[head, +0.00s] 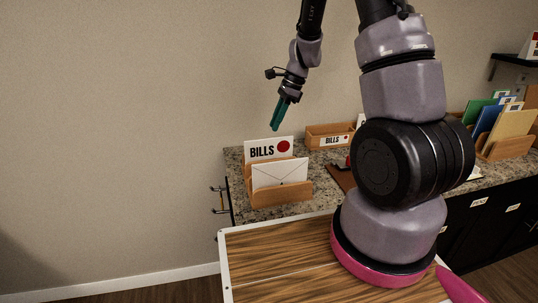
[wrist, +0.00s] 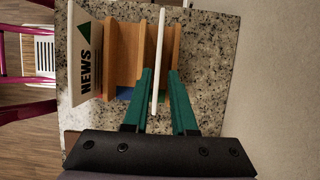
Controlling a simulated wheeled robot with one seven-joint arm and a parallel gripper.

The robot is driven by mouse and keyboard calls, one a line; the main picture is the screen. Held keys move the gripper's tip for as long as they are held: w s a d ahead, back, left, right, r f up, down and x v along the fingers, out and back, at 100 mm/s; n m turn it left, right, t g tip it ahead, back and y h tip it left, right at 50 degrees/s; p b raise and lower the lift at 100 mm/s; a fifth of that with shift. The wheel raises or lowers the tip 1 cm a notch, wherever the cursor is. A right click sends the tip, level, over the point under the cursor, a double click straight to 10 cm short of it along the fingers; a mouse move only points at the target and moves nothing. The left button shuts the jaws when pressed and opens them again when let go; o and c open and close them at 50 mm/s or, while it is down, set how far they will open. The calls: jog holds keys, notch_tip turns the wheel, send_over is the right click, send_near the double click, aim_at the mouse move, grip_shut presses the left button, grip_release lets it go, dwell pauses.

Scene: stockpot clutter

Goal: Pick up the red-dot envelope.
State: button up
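The red-dot envelope (head: 270,149) is white, marked BILLS with a red dot. It stands upright in the rear slot of a wooden letter holder (head: 278,195) on the counter. My gripper (head: 275,129) is just above its top edge in the head view, empty and apart from it. In the wrist view, the teal fingers (wrist: 160,72) are open. The envelope's thin white edge (wrist: 158,50) shows between them, nearer the left finger; touching cannot be told. A white envelope (head: 279,174), flap toward the head camera, stands in the front slot.
In the wrist view, an envelope marked NEWS with a green triangle (wrist: 86,55) stands left of the fingers. A wooden box labelled BILLS (head: 331,136) is behind at right. Another holder with colored folders (head: 508,143) stands far right. The wall (head: 120,120) is close behind the counter.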

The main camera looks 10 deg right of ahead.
send_over(266, 151)
jog(key=d, duration=0.2)
jog(key=f, duration=0.5)
jog(key=shift+w+a+f, duration=0.15)
jog(key=shift+w+a, duration=0.05)
jog(key=shift+w, duration=0.1)
jog(key=shift+d+x, duration=0.2)
jog(key=shift+x, duration=2.4)
jog(key=shift+s+f, duration=0.1)
jog(key=shift+f, duration=0.25)
grip_shut()
